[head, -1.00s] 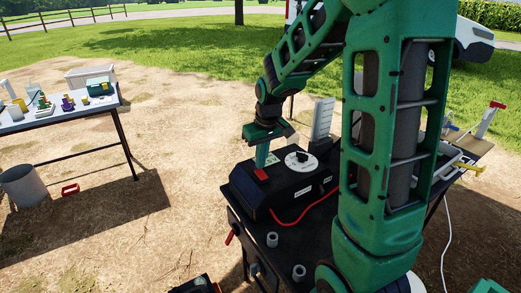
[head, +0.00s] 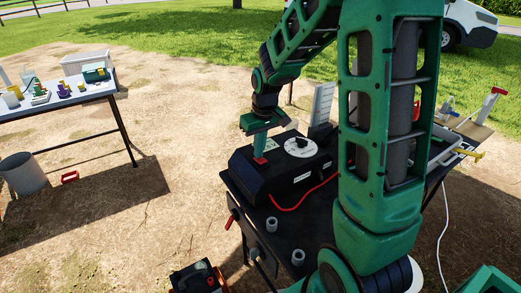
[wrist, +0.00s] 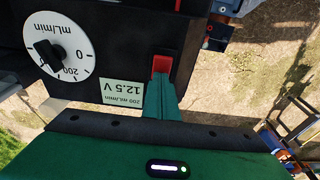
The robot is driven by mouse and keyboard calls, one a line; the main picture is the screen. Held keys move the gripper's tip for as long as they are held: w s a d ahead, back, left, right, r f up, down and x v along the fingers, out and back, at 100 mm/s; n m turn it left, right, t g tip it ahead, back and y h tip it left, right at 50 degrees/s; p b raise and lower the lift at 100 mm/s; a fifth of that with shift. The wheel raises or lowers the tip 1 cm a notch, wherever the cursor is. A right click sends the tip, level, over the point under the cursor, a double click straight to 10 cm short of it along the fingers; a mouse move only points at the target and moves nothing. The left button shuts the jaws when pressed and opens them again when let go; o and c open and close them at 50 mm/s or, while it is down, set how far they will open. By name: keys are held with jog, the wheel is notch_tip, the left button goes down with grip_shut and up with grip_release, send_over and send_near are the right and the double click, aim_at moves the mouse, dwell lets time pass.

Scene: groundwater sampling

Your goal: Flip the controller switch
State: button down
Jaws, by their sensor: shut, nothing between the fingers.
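The controller (head: 285,172) is a black box with a sloped front on the dark table. Its red switch (wrist: 162,63) sits in a dark frame near the box's edge in the wrist view; a little red also shows in the head view (head: 260,160). My gripper (wrist: 161,78) is shut and empty, pointing down, with its fingertips at the switch, covering part of it. They look to be touching it, though a small gap cannot be ruled out. The white dial (wrist: 58,50), marked mL/min, and a label (wrist: 121,93) reading 12.5 V are beside it.
A red cable (head: 305,198) runs from the controller's front. Grey cylinders (head: 298,257) stand on the dark table (head: 262,204). A grey upright panel (head: 321,104) is behind the controller. A second table (head: 62,108) with small items stands at left, beside a bucket (head: 22,175).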

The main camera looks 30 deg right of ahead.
aim_at(263, 162)
jog(key=shift+s+f, duration=0.15)
jog(key=shift+s, duration=0.9)
jog(key=shift+w, duration=0.1)
jog(key=shift+r, duration=0.4)
notch_tip(263, 162, up, 13)
jog(key=s, duration=0.2)
jog(key=shift+s, duration=0.3)
jog(key=shift+w+a+r, duration=0.1)
jog(key=shift+w+r, duration=0.05)
jog(key=shift+w, duration=0.5)
